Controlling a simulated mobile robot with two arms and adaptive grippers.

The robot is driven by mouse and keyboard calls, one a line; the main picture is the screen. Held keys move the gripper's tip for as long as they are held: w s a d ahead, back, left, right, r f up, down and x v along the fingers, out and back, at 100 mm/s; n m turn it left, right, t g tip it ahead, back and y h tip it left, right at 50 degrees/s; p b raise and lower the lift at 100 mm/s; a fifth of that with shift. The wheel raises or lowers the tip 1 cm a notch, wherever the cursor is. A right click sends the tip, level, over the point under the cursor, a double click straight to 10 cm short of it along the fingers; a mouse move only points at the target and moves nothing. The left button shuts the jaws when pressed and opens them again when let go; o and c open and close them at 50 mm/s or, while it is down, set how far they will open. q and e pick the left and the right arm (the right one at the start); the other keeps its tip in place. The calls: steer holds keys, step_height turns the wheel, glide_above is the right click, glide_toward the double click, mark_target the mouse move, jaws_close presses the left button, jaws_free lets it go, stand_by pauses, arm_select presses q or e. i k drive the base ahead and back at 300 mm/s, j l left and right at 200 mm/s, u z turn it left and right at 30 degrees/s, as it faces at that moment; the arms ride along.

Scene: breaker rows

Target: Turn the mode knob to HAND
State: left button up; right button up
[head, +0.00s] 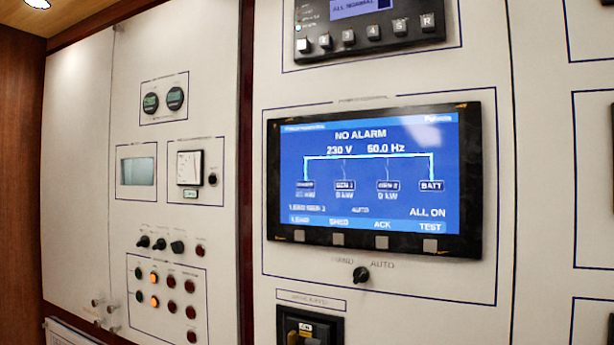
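The mode knob (361,274) is a small black rotary knob below the large screen, on the right-hand white panel. The labels HAND (342,261) and AUTO (382,264) stand above it, to its left and right. Which label the knob points to is too small to tell for sure. The screen (370,178) above it reads NO ALARM, 230 V, 50.0 or 60.0 Hz, and shows AUTO near its lower middle. Neither of my grippers is in view.
A black switch in a frame (309,328) sits below and left of the knob. A row of grey buttons (338,240) runs under the screen. The left panel carries gauges (163,98), small knobs (159,243) and lamps (154,301). The panel around the knob is unobstructed.

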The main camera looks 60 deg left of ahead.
mark_target(361, 275)
steer(key=u, duration=1.45)
